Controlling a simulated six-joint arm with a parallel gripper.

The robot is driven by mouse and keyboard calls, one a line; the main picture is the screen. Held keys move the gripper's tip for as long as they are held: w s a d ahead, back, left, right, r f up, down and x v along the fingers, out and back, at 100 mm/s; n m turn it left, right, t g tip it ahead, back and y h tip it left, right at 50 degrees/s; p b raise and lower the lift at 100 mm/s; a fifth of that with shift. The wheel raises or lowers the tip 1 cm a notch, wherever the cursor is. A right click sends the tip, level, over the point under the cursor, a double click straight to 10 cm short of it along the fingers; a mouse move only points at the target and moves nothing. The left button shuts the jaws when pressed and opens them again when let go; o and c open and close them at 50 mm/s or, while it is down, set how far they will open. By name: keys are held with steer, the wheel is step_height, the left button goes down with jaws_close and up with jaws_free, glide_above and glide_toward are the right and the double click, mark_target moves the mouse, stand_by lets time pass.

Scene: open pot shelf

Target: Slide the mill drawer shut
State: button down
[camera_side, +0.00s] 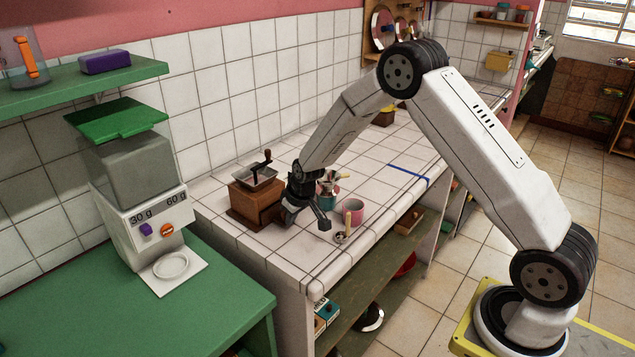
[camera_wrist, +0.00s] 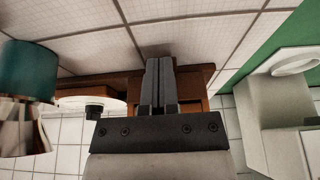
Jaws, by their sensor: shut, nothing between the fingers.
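The mill (camera_side: 258,201) is a brown wooden box with a metal hopper and a crank on top, upright on the tiled counter near its left end. My gripper (camera_side: 288,217) is low over the counter, just right of the mill. In the wrist view my gripper (camera_wrist: 161,62) has its fingers together and empty, with the mill's brown wood (camera_wrist: 193,96) behind them. They overlap the wood there; I cannot tell whether they touch it. I cannot make out the drawer or how far out it is; my gripper hides part of the mill.
The teal pot also shows in the wrist view (camera_wrist: 28,70). A white dispenser (camera_side: 150,225) stands left on a green counter (camera_side: 215,305).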

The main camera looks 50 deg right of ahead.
steer(key=shift+w, duration=0.4)
steer(key=shift+s, duration=0.25)
steer(key=shift+s, duration=0.5)
steer(key=shift+r, duration=0.1)
steer(key=shift+r, duration=2.4)
